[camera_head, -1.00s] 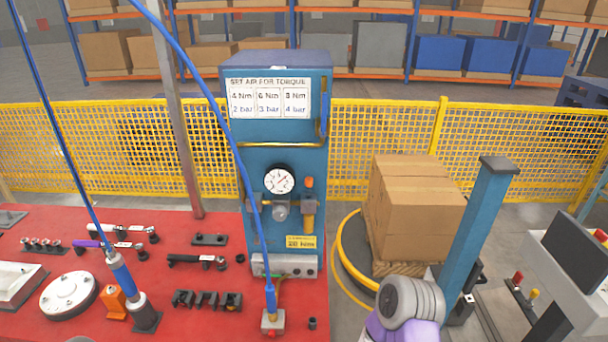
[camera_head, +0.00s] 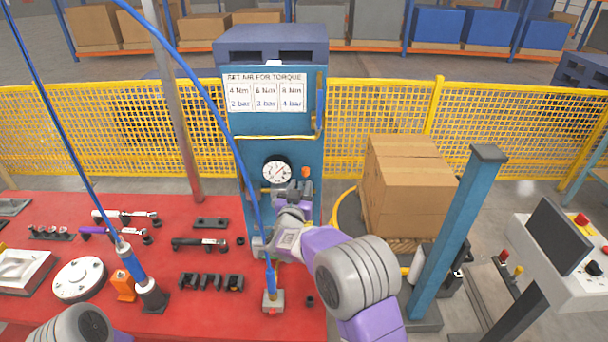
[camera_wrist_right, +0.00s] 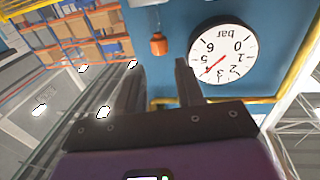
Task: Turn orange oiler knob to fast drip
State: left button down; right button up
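The small orange oiler knob (camera_head: 306,172) is on the blue panel (camera_head: 245,158), just right of the round pressure gauge (camera_head: 277,171). My right gripper (camera_head: 293,188) is in front of the panel just below the knob and gauge, and its arm hides the parts beneath. In the right wrist view the fingers (camera_wrist_right: 160,78) are open and empty. The orange knob (camera_wrist_right: 158,44) shows beyond and between their tips, apart from them, with the gauge (camera_wrist_right: 222,54) upside down to the right. My left forearm shows at the bottom left; its gripper is out of frame.
The red table (camera_head: 205,318) holds several tools and fixtures. A blue hose (camera_head: 225,125) hangs down in front of the panel. Stacked cartons (camera_head: 408,185) and a blue post (camera_head: 455,235) stand right of my right arm. A yellow mesh fence (camera_head: 375,120) runs behind.

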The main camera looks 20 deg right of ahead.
aim_at(305, 173)
jog(key=p+x, duration=0.1)
jog(key=x, duration=0.5)
jog(key=shift+w+d+f, duration=0.1)
jog(key=shift+w+d, duration=0.05)
jog(key=shift+w, duration=0.1)
